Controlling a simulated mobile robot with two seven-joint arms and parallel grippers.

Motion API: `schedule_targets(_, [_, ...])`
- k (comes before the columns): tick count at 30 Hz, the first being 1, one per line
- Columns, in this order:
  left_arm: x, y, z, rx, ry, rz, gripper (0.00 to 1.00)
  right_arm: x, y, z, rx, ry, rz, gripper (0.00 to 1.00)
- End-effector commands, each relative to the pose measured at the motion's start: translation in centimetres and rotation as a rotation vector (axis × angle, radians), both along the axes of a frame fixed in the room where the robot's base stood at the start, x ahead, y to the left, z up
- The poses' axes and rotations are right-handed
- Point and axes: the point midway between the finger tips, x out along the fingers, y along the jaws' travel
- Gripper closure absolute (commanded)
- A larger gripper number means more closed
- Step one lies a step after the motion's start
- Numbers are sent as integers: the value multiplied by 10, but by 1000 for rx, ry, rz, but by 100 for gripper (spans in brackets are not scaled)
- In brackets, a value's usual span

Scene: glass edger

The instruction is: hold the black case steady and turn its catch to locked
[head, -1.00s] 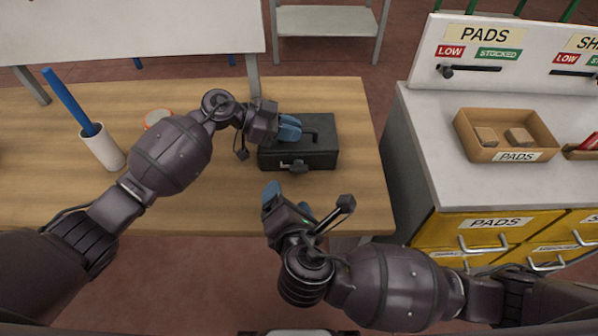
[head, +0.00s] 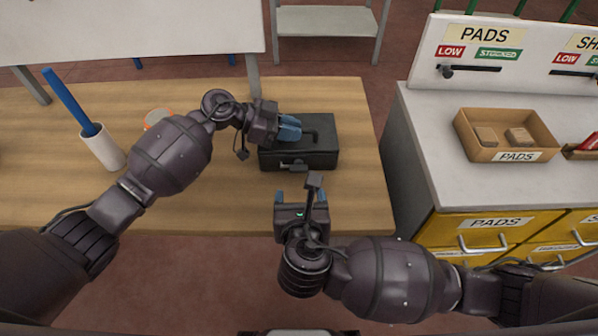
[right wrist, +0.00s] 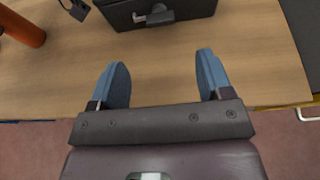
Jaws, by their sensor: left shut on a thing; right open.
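The black case (head: 325,155) lies on the wooden table, its front facing me. Its metal catch (head: 292,166) is on the front face, left of the middle; in the right wrist view the catch (right wrist: 155,16) shows at the top. My left gripper (head: 296,128) is shut on the handle (head: 315,137) on top of the case; its fingers partly hide the handle. My right gripper (head: 299,196) is open and empty in front of the case, over the table's front edge. In the right wrist view its blue fingers (right wrist: 161,80) are spread, apart from the case.
A white cup (head: 103,150) with a blue stick stands on the table (head: 215,185) at the left, near an orange-rimmed round thing (head: 157,117). At the right is a grey counter (head: 435,150) with a cardboard PADS box (head: 508,153) and yellow drawers below.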

Motion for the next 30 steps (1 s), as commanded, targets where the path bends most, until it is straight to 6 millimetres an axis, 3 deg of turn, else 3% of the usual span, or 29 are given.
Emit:
schedule_targets(15, [0,0,0,0,-1,0,100,78,1,-32,-1,-1,-2,28])
schedule_targets(21, [0,0,0,0,-1,0,100,90,2,-37,2,0,-1,28])
schedule_targets(30, [0,0,0,0,-1,1,100,92,2,-38,2,0,0,28])
